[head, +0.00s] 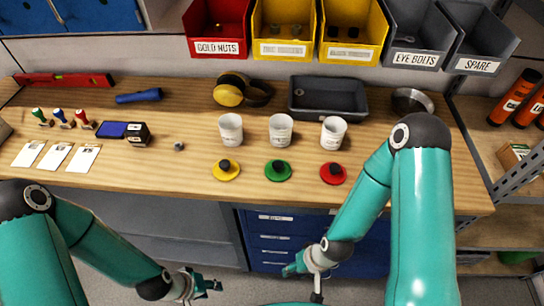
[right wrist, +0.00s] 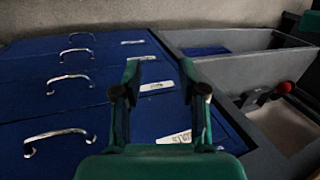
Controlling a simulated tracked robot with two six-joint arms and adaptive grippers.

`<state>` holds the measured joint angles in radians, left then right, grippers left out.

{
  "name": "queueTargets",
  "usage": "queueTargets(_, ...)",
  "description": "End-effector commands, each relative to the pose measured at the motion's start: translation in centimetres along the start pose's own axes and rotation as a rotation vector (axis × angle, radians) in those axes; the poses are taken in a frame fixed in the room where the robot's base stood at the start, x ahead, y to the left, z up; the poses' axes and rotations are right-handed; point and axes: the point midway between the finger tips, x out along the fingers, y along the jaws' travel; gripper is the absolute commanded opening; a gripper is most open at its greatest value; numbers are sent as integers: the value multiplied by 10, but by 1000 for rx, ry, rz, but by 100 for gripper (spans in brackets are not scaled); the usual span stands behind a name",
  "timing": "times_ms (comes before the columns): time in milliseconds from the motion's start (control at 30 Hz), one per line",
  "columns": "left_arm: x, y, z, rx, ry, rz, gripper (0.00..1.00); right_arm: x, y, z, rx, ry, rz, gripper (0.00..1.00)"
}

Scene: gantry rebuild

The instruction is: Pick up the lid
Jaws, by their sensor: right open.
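Three round lids with black knobs lie in a row near the bench's front edge: a yellow lid (head: 217,173), a green lid (head: 270,173) and a red lid (head: 326,176). Behind them stand three white cups: a left cup (head: 230,131), a middle cup (head: 280,131) and a right cup (head: 333,134). My left gripper (head: 212,286) is low in front of the bench, away from the lids; its jaw opening is too small to judge. My right gripper (head: 288,269) is also below the bench top, before the drawers. It shows open and empty in the right wrist view (right wrist: 160,72).
Blue drawers (right wrist: 50,100) with chrome handles fill the right wrist view, beside grey bins. On the bench (head: 190,185) are a grey tray (head: 328,112), yellow earmuffs (head: 230,93), stamps, cards and a blue flashlight (head: 138,96). Labelled bins hang above the back.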

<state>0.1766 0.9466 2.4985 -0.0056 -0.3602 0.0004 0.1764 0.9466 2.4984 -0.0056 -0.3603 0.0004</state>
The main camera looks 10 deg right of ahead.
Motion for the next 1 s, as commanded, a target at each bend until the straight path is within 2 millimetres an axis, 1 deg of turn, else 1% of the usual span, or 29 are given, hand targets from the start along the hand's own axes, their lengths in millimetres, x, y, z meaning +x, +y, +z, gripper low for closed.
queueTargets(367,0,0,0,0,-1,0,40,0,0,0,0,-1,0,42)
queueTargets(567,0,0,0,0,-1,0,40,-1,-1,4,29,-33,-1,73)
queueTargets(700,0,0,0,0,-1,0,40,-6,-1,13,125,-144,6,97)
queueTargets(733,-1,0,0,0,-1,0,40,-8,-2,16,152,-177,13,100)
queueTargets(800,-1,0,0,0,-1,0,40,-18,-4,16,217,-253,37,100)
queueTargets(867,-2,1,0,0,-1,0,40,-31,-7,11,266,-313,75,100)
queueTargets(967,-4,2,0,0,0,0,40,-66,-14,-10,334,-381,163,100)
queueTargets(1000,-5,2,0,0,0,0,40,-82,-18,-19,352,-394,201,100)
